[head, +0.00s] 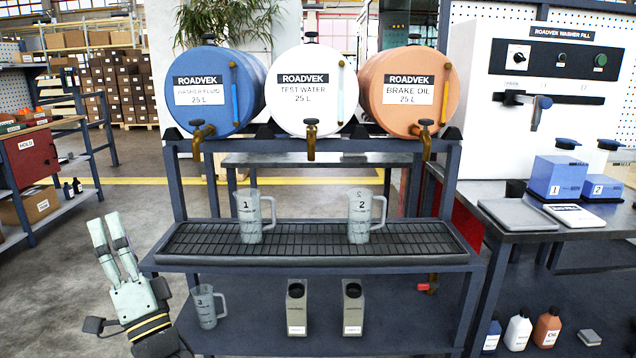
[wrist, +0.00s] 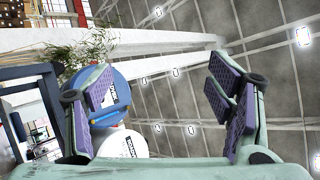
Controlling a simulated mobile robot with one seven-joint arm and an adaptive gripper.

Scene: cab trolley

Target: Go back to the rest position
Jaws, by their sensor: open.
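My gripper (head: 110,236) is at the lower left in the head view, left of the trolley and pointing upward. It is empty, and it stands apart from everything around it. In the wrist view my gripper (wrist: 165,98) shows two fingers with purple pads spread wide, with nothing between them. The wrist view looks up past the blue drum (wrist: 103,95) and the white drum (wrist: 122,143) toward the ceiling.
The trolley (head: 310,275) carries blue, white and orange drums (head: 402,90). Jug 1 (head: 250,222) and jug 2 (head: 360,222) stand on its grate. Jug 3 (head: 206,308) is on the lower shelf near my gripper. Open floor (head: 50,270) lies to the left.

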